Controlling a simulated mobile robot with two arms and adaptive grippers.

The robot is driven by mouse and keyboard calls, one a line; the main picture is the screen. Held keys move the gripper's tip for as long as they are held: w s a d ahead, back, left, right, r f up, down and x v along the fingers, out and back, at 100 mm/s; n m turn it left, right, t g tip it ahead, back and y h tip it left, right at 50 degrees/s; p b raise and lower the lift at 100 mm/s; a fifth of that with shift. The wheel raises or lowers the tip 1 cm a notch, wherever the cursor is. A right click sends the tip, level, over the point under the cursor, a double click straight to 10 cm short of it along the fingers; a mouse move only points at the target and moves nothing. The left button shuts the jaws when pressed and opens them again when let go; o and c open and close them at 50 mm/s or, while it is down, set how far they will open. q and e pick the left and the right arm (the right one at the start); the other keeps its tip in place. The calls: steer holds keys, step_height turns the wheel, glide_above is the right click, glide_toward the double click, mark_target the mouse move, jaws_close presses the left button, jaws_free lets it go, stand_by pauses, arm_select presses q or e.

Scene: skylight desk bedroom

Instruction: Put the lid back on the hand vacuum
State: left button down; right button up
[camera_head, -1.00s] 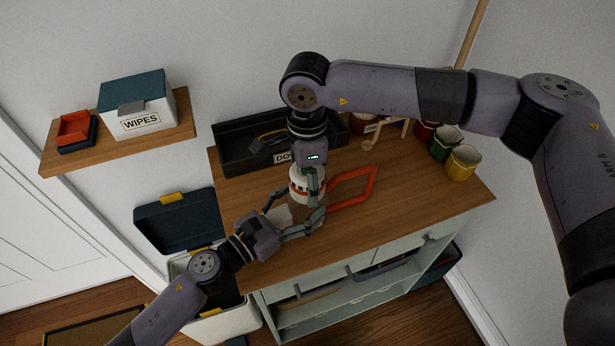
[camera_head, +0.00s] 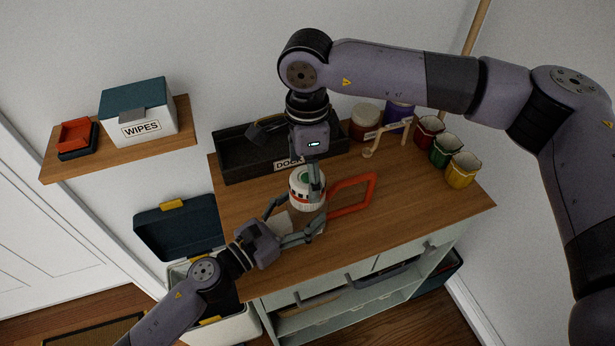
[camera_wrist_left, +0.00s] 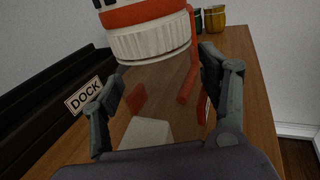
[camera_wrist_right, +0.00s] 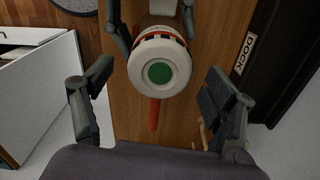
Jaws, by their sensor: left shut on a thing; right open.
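In the right wrist view the white round top with a green centre (camera_wrist_right: 159,72) faces me. I cannot tell which part is the lid or whether it is fully seated. My left gripper (camera_head: 298,216) is shut around the see-through part. My right gripper (camera_head: 313,190) is open above the top, its fingers apart from it.
A dark tray labelled DOCK (camera_head: 235,170) stands behind the vacuum. Jars (camera_head: 366,122), a wooden stand (camera_head: 388,138) and red, green and yellow cups (camera_head: 461,170) stand at the back right. The worktop's front right (camera_head: 420,215) is clear.

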mark_target(308, 209)
steer(key=shift+r+m, duration=1.5)
steer(key=shift+r, duration=0.25)
steer(key=shift+c, duration=0.5)
steer(key=shift+f, duration=0.1)
steer(key=shift+f, duration=3.95)
steer(key=c, duration=1.2)
steer(key=o, duration=1.4)
